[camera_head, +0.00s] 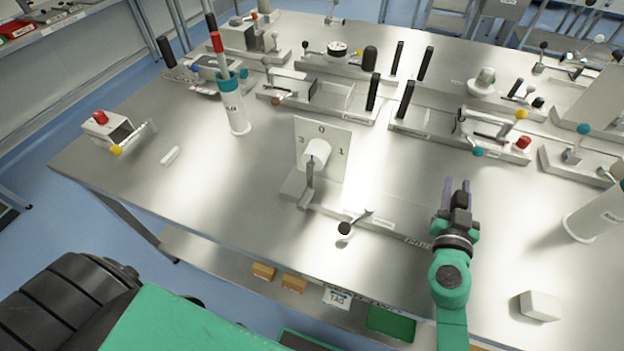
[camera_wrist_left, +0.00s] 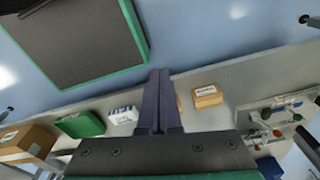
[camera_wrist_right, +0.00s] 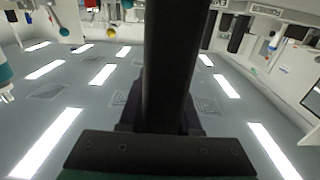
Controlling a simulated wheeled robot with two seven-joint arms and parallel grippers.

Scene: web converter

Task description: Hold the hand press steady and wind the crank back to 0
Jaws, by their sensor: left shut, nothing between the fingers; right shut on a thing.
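The hand press has an upright plate (camera_head: 333,139) marked 3, 0 and 1, with 0 at the top. A white hub (camera_head: 314,152) stands out from it. A grey crank arm (camera_head: 309,182) hangs down from the hub, away from 0. A lever with a black knob (camera_head: 344,228) sits at the front of the base. My right gripper (camera_head: 457,192) is shut on a dark upright handle, near the base's right end; the handle fills the middle of the right wrist view (camera_wrist_right: 172,65). My left gripper (camera_wrist_left: 158,98) is shut and empty, outside the head view.
A white-and-teal canister (camera_head: 234,108) stands left of the press. A box with a red button (camera_head: 108,130) is at the table's left. Several fixtures with black handles line the back. A white block (camera_head: 540,306) lies front right. The tabletop left of the press is mostly clear.

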